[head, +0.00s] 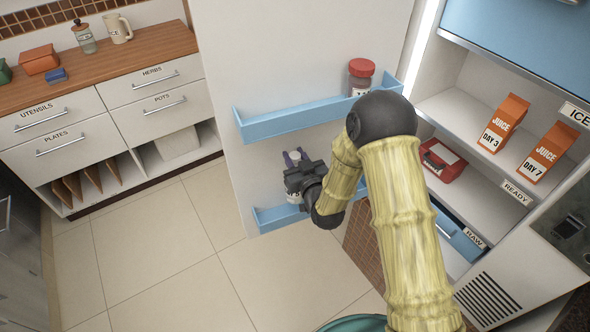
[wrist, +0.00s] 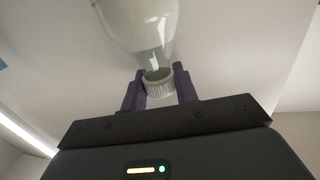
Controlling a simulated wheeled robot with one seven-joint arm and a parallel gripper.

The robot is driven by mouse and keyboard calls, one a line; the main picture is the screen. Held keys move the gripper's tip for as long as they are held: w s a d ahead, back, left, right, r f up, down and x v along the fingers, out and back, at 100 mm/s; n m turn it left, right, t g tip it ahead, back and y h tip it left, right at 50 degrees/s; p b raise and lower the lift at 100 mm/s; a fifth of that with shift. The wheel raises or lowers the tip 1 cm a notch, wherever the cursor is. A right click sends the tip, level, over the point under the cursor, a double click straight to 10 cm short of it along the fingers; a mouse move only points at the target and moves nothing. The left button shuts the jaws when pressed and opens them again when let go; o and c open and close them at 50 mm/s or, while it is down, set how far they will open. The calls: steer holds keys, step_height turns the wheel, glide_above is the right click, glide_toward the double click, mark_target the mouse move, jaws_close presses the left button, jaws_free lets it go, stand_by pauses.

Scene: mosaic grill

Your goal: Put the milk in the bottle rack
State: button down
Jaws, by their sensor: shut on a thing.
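The milk is a pale bottle with a white ribbed cap, and it fills the top of the wrist view (wrist: 145,30). My gripper (head: 294,159) has purple fingers, which are closed around the cap end of the bottle in the wrist view (wrist: 160,88). In the head view the dark wrist hides most of the bottle. A labelled piece of it (head: 293,197) shows just above the lower blue door rack (head: 272,217). I cannot tell whether the bottle touches that rack. My forearm covers the rack's right part.
The fridge door stands open, with an upper blue rack (head: 285,122) holding a red-capped jar (head: 360,77) above my gripper. Right are fridge shelves with two orange juice cartons (head: 503,122) and a red container (head: 442,160). A wooden counter (head: 150,45) is left. The tiled floor is clear.

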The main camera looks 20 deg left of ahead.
steer(key=shift+f+b, duration=0.3)
steer(key=shift+f, duration=0.55)
steer(key=shift+s, duration=0.15)
steer(key=shift+f, duration=0.45)
steer(key=shift+f+b, duration=1.15)
steer(key=shift+f, duration=0.75)
steer(key=shift+f, duration=0.15)
steer(key=c, duration=1.1)
jaws_free()
